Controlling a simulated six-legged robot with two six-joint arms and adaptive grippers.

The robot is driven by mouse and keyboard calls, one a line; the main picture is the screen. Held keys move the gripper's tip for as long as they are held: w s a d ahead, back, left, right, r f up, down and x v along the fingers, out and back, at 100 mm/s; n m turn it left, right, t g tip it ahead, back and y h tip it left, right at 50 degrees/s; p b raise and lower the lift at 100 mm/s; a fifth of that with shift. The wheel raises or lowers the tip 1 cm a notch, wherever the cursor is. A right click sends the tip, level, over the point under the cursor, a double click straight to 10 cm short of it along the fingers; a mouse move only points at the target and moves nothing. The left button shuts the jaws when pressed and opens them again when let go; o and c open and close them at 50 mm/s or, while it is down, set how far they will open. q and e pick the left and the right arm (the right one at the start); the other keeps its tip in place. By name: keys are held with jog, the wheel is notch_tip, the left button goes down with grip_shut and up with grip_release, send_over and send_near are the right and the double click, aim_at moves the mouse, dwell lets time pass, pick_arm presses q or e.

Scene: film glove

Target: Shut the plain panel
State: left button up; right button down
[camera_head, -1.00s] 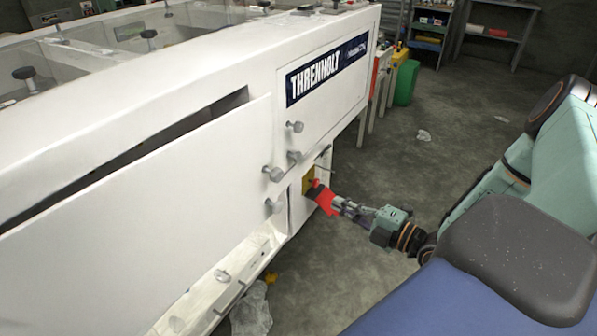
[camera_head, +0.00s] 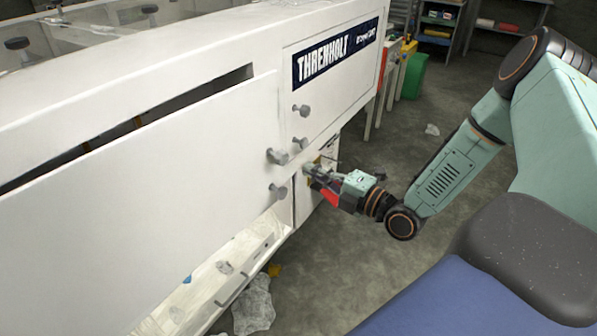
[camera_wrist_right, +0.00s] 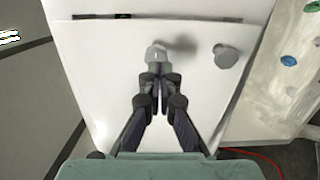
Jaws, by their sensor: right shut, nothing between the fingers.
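The plain panel (camera_head: 140,200) is a large white unmarked sheet on the machine's side in the head view. It stands out from the frame, with a long dark gap along its top edge. Grey knobs (camera_head: 278,191) sit by its right edge. My right gripper (camera_head: 312,172) is shut and empty, low at the machine's side, just right of these knobs. In the right wrist view, its closed fingertips (camera_wrist_right: 157,82) are just below a grey knob (camera_wrist_right: 157,54) on a white surface; I cannot tell whether they touch. My left gripper is not in view.
A panel labelled THRENHOLT (camera_head: 335,62) is right of the plain one. A red piece (camera_head: 330,197) shows beside my right gripper. Below is an open tray (camera_head: 205,285) with debris, and a clear plastic bag (camera_head: 254,305) on the floor. Floor to the right is mostly free.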

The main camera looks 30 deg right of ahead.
aim_at(288, 159)
jog(key=b+x, duration=0.1)
jog(key=x, duration=0.2)
jog(key=shift+w+a, duration=0.3)
jog(key=shift+w+b, duration=0.35)
jog(key=shift+w, duration=0.2)
jog(key=shift+r, duration=0.15)
jog(key=shift+a, duration=0.1)
